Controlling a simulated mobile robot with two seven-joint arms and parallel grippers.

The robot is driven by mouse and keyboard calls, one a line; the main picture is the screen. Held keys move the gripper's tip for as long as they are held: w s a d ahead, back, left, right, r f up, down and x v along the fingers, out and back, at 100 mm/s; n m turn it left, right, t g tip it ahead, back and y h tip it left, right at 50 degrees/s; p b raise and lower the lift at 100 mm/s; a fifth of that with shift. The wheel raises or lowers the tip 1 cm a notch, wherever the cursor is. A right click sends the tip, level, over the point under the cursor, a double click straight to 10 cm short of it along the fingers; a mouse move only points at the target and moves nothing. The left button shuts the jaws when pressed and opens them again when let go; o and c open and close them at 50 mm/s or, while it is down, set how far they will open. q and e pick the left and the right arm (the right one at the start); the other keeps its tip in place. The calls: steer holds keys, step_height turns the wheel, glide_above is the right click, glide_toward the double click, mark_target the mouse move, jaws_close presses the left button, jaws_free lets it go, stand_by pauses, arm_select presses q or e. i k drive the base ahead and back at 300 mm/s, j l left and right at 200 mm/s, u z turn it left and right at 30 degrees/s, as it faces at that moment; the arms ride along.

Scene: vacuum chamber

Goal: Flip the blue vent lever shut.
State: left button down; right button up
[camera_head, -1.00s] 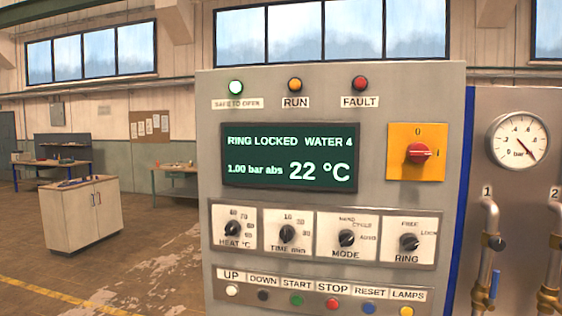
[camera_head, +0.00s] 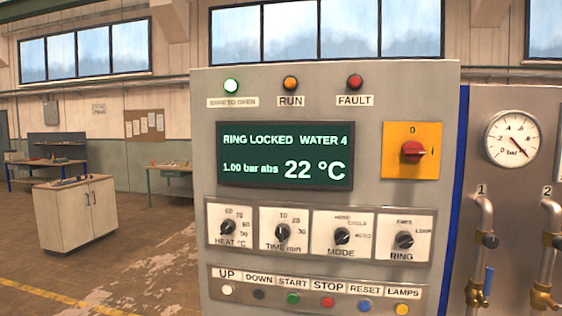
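A small blue lever (camera_head: 488,281) stands upright beside the vertical pipe marked 1 (camera_head: 481,218), near the lower right of the head view. No label naming it as the vent lever is readable, and its lower end is hard to make out. Neither of my grippers shows in this view.
A grey control cabinet (camera_head: 376,90) fills the middle, with a screen reading "RING LOCKED WATER 4", 1.00 bar abs and 22 °C. A pressure gauge (camera_head: 513,138) sits above the pipes. A wooden cabinet (camera_head: 75,215) stands at left, with open floor between.

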mark_target(488, 281)
steer(key=z, duration=0.5)
steer(key=i+z, duration=0.15)
steer(key=z, duration=0.3)
steer(key=i+z, duration=0.1)
steer(key=z, duration=0.4)
steer(key=i+l, duration=0.1)
steer(key=l, duration=1.1)
steer(key=i+z, duration=0.05)
